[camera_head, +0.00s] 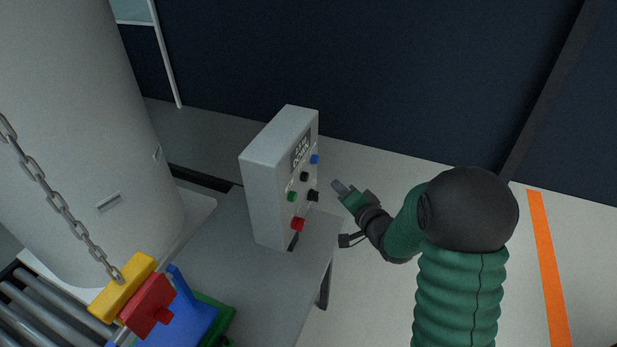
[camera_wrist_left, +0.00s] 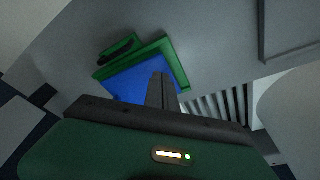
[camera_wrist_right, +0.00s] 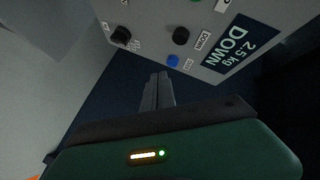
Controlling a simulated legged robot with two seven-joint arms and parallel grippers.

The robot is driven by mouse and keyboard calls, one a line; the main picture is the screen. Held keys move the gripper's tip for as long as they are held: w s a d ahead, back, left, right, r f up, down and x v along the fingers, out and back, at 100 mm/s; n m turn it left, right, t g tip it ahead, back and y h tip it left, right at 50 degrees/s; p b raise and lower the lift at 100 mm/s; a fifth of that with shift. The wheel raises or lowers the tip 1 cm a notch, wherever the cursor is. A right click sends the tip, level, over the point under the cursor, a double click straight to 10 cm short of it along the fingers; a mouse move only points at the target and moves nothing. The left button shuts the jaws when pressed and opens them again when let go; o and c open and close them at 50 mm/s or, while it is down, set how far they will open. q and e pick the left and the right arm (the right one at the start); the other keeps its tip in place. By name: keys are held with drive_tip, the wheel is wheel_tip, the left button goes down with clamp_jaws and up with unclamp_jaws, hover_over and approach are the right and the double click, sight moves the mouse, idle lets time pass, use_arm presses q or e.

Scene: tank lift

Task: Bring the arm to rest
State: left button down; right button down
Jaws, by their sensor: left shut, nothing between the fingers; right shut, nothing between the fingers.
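My right arm (camera_head: 458,270), in green and black, comes in from the lower right of the head view. My right gripper (camera_head: 340,187) is shut and empty, in front of the button face of the grey control box (camera_head: 265,180), with a gap between them. In the right wrist view the shut fingers (camera_wrist_right: 158,90) point toward the box's labelled panel (camera_wrist_right: 190,18). My left gripper is outside the head view. In the left wrist view its fingers (camera_wrist_left: 161,92) are shut and empty, with a blue and green tray (camera_wrist_left: 135,82) beyond them.
A large grey tank (camera_head: 80,130) stands at the left. A chain (camera_head: 60,203) runs down to a yellow block (camera_head: 122,287) beside a red block (camera_head: 149,305). Rollers (camera_head: 45,310) lie at the lower left. The grey table (camera_head: 225,235) carries the box. Floor right of the table is clear.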

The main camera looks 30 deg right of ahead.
idle(0.3)
use_arm(q)
drive_tip(key=shift+d, duration=0.1)
use_arm(e)
drive_tip(key=s+a+f+n+g, duration=0.5)
drive_tip(key=s+a, duration=0.3)
drive_tip(key=s, duration=0.2)
drive_tip(key=s+a+f+n+g+y, duration=0.1)
drive_tip(key=s+a+f+n+g, duration=0.4)
drive_tip(key=s+a+n+g, duration=0.2)
drive_tip(key=shift+s+a+f+g, duration=0.35)
drive_tip(key=shift+s+a, duration=0.8)
drive_tip(key=shift+s, duration=1)
use_arm(q)
drive_tip(key=shift+a, duration=0.25)
use_arm(e)
drive_tip(key=shift+a+r, duration=0.15)
drive_tip(key=shift+a, duration=0.1)
use_arm(q)
drive_tip(key=shift+d, duration=0.15)
use_arm(e)
drive_tip(key=shift+d, duration=0.15)
